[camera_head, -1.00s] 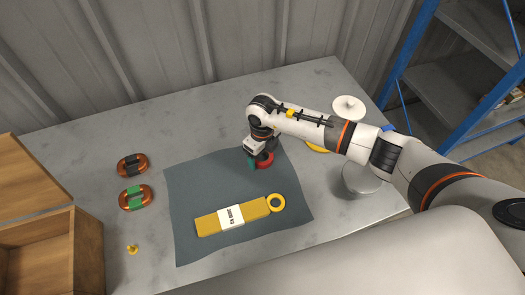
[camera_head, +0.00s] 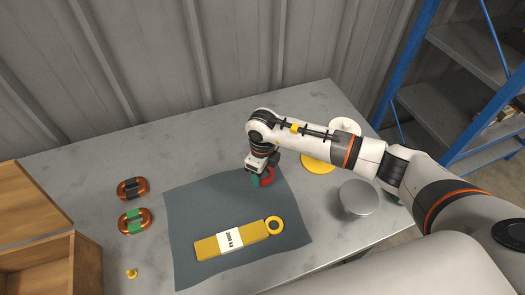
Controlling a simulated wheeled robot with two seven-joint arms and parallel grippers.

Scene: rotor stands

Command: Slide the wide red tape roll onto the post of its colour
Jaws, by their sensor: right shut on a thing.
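The red tape roll (camera_head: 267,178) is at the upper right part of the dark blue-grey mat (camera_head: 200,200), partly hidden by my right gripper (camera_head: 261,173). My right gripper is shut on it from above, low over the mat; I cannot tell whether the roll touches the mat. A small teal piece (camera_head: 254,181) shows just left of the roll, and I cannot tell what it is. No red post shows. My left gripper is not in view.
A yellow tag-like bar (camera_head: 205,249) with a ring lies on the mat. Right of it are a yellow disc (camera_head: 318,165), a grey disc (camera_head: 358,197) and a white disc (camera_head: 346,124). Two copper coils (camera_head: 133,188) and a wooden box (camera_head: 88,265) are at left.

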